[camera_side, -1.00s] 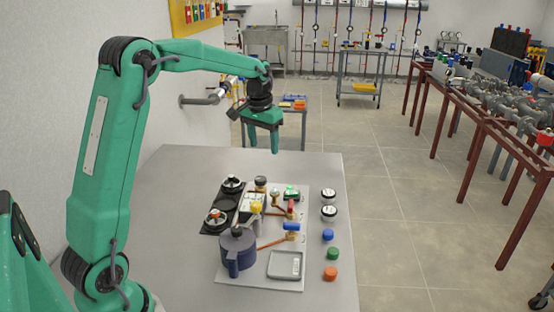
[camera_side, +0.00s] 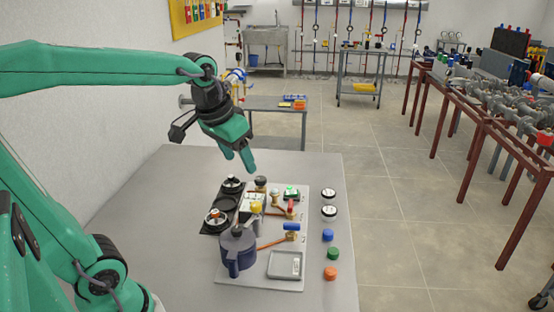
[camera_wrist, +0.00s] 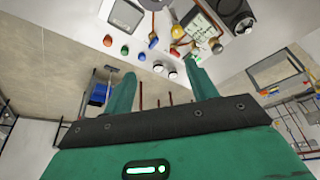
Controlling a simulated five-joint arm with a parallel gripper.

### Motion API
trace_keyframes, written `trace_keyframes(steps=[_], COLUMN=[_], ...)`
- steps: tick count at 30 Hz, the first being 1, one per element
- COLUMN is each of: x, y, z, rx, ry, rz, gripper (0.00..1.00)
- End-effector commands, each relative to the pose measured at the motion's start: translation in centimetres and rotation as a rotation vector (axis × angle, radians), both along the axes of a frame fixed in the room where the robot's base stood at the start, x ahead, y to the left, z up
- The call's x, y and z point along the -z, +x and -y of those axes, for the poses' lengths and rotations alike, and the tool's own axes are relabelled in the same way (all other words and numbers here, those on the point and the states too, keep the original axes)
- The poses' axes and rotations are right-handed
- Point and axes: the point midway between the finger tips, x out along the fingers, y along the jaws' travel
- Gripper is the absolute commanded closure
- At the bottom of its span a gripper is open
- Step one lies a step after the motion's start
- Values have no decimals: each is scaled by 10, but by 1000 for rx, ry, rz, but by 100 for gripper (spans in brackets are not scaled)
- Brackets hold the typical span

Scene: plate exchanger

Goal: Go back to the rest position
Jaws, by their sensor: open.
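My gripper (camera_side: 238,162) is green, with two fingers pointing down and slightly right in the side view. It is in the air above the far left part of the grey table (camera_side: 180,240), beyond and above the board with fittings. Its two fingers (camera_wrist: 160,88) stand apart in the wrist view, with nothing between them. My gripper touches nothing that I can see.
The board (camera_side: 250,276) carries a dark blue pot (camera_side: 238,255), a grey tray (camera_side: 285,265) and valves. Black-and-white gauges (camera_side: 329,212) and blue, green (camera_side: 332,254) and orange caps lie to its right. A white wall stands left.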

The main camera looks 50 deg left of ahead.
Motion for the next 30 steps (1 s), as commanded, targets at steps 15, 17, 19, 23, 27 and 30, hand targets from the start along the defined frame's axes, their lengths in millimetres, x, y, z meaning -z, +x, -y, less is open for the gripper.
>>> trace_keyframes(steps=[15, 17, 19, 23, 27, 30], x=[25, 28, 30, 32, 32, 32], y=[-81, -85, -88, -91, -91, -91], z=[35, 36, 37, 38, 38, 38], rx=[90, 94, 98, 101, 100, 100], ry=[0, 0, -1, 0, -1, -1], rz=[118, 125, 130, 132, 132, 132], gripper=[43, 43, 43, 43, 43, 43])
